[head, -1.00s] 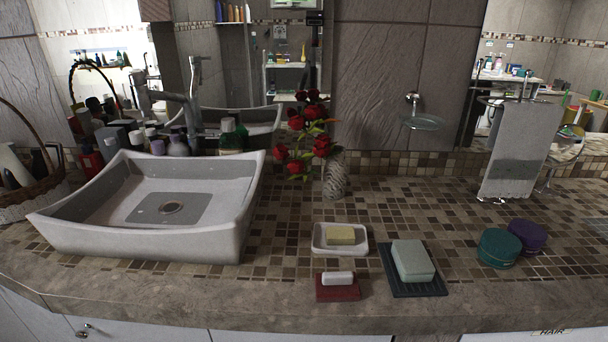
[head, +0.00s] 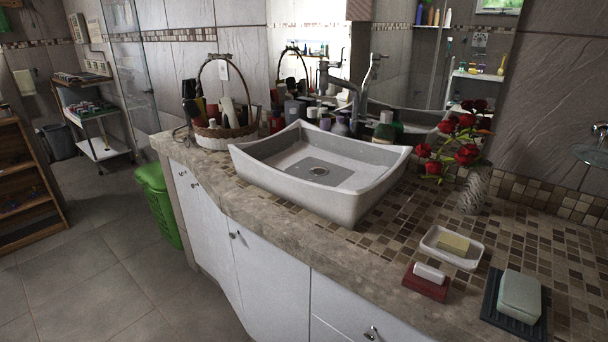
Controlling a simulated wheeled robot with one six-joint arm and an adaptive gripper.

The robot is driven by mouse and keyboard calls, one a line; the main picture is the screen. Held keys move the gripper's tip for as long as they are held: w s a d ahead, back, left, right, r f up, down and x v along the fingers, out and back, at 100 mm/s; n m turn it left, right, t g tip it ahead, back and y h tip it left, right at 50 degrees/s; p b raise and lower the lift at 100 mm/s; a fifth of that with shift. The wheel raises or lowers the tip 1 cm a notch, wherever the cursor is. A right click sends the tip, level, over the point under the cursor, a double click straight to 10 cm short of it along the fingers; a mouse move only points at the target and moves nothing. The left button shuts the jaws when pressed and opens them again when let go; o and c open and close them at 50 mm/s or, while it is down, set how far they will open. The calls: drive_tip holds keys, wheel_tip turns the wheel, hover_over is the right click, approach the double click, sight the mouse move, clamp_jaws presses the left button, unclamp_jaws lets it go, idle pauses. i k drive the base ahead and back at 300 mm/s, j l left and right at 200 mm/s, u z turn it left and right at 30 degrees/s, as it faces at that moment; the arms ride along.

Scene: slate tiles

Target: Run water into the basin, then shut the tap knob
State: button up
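The white basin (head: 345,204) stands on the mosaic counter in the middle of the head view. A grey patch with a round drain shows on its floor, and I see no water stream over it. The tall grey tap (head: 350,84) rises behind the basin, in front of the mirror. Its knob is too small to tell apart from the tap body, so I cannot tell whether it is on or off. My gripper is not in view.
A wicker basket (head: 222,135) and several bottles stand left of and behind the basin. Red roses (head: 466,152), a soap dish (head: 433,246) and soap on a dark tray (head: 490,313) are to the right.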

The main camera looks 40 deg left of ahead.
sight(322, 65)
drive_tip(key=l+u, duration=0.2)
drive_tip(key=j+u, duration=0.35)
drive_tip(key=i+j+u, duration=0.1)
drive_tip(key=j+u, duration=0.3)
drive_tip(key=i+j+u, duration=0.15)
drive_tip(key=u, duration=0.2)
drive_tip(key=k+l+z, duration=0.1)
drive_tip(key=l+z, duration=0.2)
drive_tip(key=z, duration=0.15)
drive_tip(key=l+z, duration=0.4)
drive_tip(key=j+z, duration=0.25)
drive_tip(key=j, duration=1)
